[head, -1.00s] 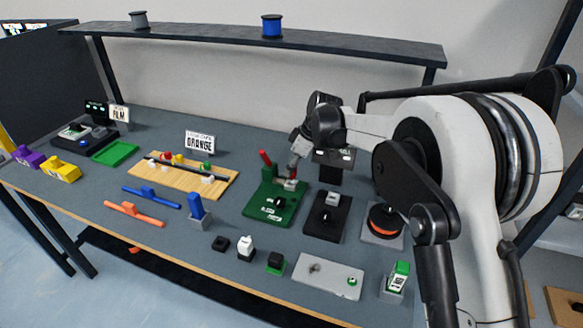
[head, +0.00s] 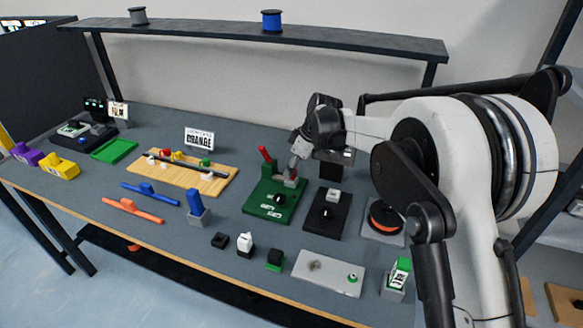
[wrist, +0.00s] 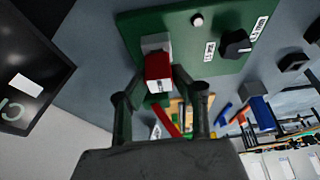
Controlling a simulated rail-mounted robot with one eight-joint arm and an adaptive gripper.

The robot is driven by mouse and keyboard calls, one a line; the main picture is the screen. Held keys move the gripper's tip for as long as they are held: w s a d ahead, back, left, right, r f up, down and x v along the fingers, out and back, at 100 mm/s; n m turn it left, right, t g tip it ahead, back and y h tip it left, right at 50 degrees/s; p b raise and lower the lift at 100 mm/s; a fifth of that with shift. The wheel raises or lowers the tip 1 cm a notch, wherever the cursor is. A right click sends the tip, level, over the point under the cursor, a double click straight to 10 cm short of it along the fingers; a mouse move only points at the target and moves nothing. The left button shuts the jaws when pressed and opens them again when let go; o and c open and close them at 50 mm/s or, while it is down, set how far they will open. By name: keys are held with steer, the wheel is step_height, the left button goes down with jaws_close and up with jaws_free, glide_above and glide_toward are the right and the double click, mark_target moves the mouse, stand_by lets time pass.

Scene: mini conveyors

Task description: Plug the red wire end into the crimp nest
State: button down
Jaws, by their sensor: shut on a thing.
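The red wire end (wrist: 158,70) is a small red block between the fingertips of my gripper (wrist: 160,84) in the wrist view. My gripper is shut on it. The grey crimp nest (wrist: 155,42) sits directly beyond the red end on the green board (wrist: 200,55). The two overlap in this view, and I cannot tell whether the red end is seated or only against the nest. In the head view my gripper (head: 293,165) is over the back right of the green board (head: 262,205), at the grey nest (head: 291,182), and partly hides the red end.
A red lever (head: 265,154) rises at the board's back left. A black board (head: 327,217) with a grey block stands close on the right. A wooden board (head: 150,174) with a dark rod lies left. A dark screen (wrist: 25,75) shows in the wrist view.

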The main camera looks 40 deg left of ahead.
steer(key=shift+f, duration=0.5)
steer(key=c, duration=1.4)
jaws_free()
steer(key=shift+o, duration=0.2)
steer(key=shift+r, duration=0.1)
steer(key=v, duration=1.2)
steer(key=shift+w+d, duration=0.1)
